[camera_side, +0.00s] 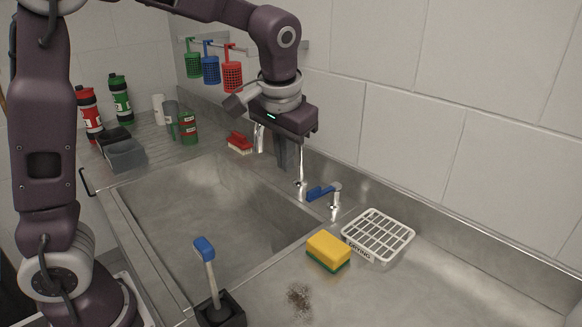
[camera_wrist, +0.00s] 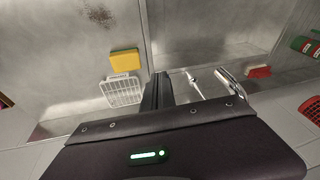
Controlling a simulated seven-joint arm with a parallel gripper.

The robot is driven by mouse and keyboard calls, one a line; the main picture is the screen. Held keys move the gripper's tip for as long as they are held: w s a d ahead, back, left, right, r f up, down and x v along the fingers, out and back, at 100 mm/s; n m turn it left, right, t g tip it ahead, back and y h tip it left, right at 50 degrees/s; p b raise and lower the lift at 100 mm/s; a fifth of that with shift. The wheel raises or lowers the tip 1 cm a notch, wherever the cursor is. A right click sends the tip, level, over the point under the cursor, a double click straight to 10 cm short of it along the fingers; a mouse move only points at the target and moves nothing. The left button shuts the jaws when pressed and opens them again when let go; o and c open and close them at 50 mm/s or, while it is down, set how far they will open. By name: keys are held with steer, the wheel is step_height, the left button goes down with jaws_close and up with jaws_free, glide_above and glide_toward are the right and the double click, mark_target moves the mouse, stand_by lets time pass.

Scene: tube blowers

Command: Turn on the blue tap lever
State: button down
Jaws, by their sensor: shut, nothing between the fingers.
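The blue tap lever (camera_side: 320,192) sits on a short silver tap body (camera_side: 335,206) at the back edge of the sink, in the side view. It points left, toward the basin. I cannot make it out in the wrist view, where my fingers may cover it. My gripper (camera_side: 282,168) is shut and empty, pointing down above the back of the sink. It is to the left of the lever and higher in the picture, apart from it. Its dark fingers also show in the wrist view (camera_wrist: 158,82), beside a silver tap part (camera_wrist: 195,84).
A silver spout (camera_side: 301,175) stands between my gripper and the lever. A yellow-green sponge (camera_side: 328,250) and a white rack (camera_side: 378,234) lie right of the tap. The sink basin (camera_side: 200,205) is empty; a wall runs behind.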

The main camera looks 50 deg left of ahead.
mark_target(320, 192)
steer(key=w+d+f+m+t+y, duration=0.1)
steer(key=w+d+f+t+y, duration=0.15)
steer(key=w+d+f, duration=0.5)
steer(key=shift+y, duration=0.35)
steer(key=shift+w+a+f, duration=0.95)
steer(key=shift+a+f, duration=0.35)
steer(key=shift+a, duration=0.35)
steer(key=shift+w+a+f, duration=0.95)
steer(key=shift+a+f, duration=0.35)
steer(key=shift+a, duration=0.4)
steer(key=shift+w+a+f, duration=0.95)
steer(key=shift+a+f, duration=0.35)
steer(key=shift+a, duration=0.35)
